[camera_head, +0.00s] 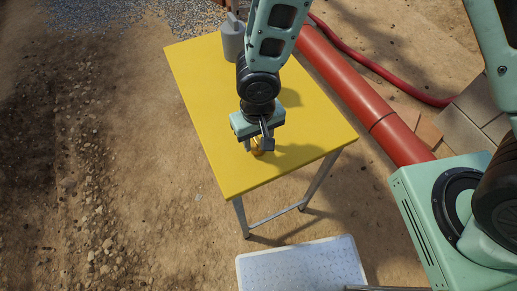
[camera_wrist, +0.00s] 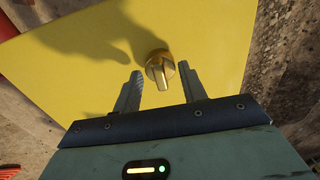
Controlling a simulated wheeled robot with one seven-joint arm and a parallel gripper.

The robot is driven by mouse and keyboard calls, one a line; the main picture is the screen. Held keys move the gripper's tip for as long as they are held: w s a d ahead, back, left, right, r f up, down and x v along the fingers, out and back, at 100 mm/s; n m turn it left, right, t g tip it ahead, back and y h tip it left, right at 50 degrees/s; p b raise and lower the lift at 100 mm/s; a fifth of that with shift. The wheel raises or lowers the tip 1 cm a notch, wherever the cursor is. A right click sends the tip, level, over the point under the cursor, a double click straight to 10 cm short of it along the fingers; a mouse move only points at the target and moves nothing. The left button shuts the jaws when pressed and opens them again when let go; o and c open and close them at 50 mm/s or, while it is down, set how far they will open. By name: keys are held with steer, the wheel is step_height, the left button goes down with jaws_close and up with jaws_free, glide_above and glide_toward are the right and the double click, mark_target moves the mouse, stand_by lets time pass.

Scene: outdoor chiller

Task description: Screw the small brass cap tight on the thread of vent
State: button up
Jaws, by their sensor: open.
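The small brass cap (camera_wrist: 159,66) lies on the yellow table top, with a raised grip bar pointing towards my gripper. In the head view the cap (camera_head: 257,152) shows near the table's front edge, partly hidden by my fingers. My gripper (camera_head: 258,145) is open and points down over it. In the wrist view the cap shows between the two fingertips, with a gap on each side. A grey cylindrical body (camera_head: 232,40) with a short upright piece stands at the table's back edge. I cannot tell if it is the vent; no thread is clearly visible.
The yellow table (camera_head: 205,115) is otherwise bare. A thick red pipe (camera_head: 345,85) and a thinner red hose (camera_head: 380,65) run along its right side. A pale speckled slab (camera_head: 295,265) is at the front. Rough soil and stones lie to the left.

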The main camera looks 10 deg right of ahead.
mark_target(258, 141)
jaws_close()
steer(key=shift+r+p, duration=2.7)
steer(key=shift+r, duration=0.85)
